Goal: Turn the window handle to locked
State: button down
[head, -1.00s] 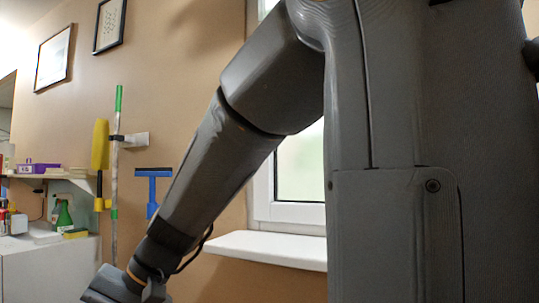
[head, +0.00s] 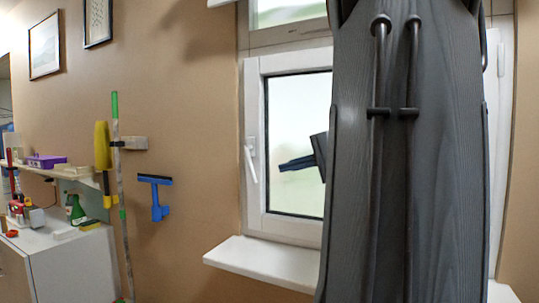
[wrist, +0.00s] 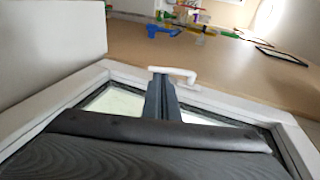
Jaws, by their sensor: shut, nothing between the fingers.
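The white window handle (head: 251,163) is on the left upright of the white window frame (head: 254,204) in the head view. Its lever points down, its lower end leaning slightly right. My gripper (head: 282,166) is in front of the glass, to the right of the handle, with its dark fingers pointing left towards it. In the wrist view the handle (wrist: 182,74) shows just beyond the tips of my gripper (wrist: 160,78). The fingers are together and empty. My arm covers the right part of the window.
A white sill (head: 262,260) juts out below the window. A blue squeegee (head: 157,195) and a pole with a green top (head: 115,150) hang on the wall to the left. A shelf (head: 75,173) and a white cabinet (head: 70,262) stand farther left.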

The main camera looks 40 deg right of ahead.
aim_at(253, 172)
jog(key=w+f+p, duration=0.2)
jog(key=w+p, duration=0.3)
jog(key=w, duration=0.7)
jog(key=shift+a+t, duration=0.15)
jog(key=shift+t, duration=0.15)
jog(key=shift+f+b, duration=0.15)
jog(key=shift+b, duration=0.3)
jog(key=b, duration=0.3)
jog(key=shift+w+a+f+m+t, duration=0.1)
jog(key=shift+w+f+m+t, duration=0.1)
jog(key=shift+f+m+t, duration=0.15)
jog(key=shift+w+b, duration=0.1)
jog(key=shift+b, duration=0.35)
jog(key=t+b, duration=0.1)
jog(key=b, duration=0.3)
jog(key=w+t+b, duration=0.1)
jog(key=b, duration=0.3)
jog(key=shift+a+f, duration=0.25)
jog(key=shift+f, duration=0.15)
jog(key=shift+w+a+t+b, duration=0.15)
jog(key=shift+t+b, duration=0.1)
jog(key=shift+b, duration=0.75)
jog(key=shift+r, duration=0.15)
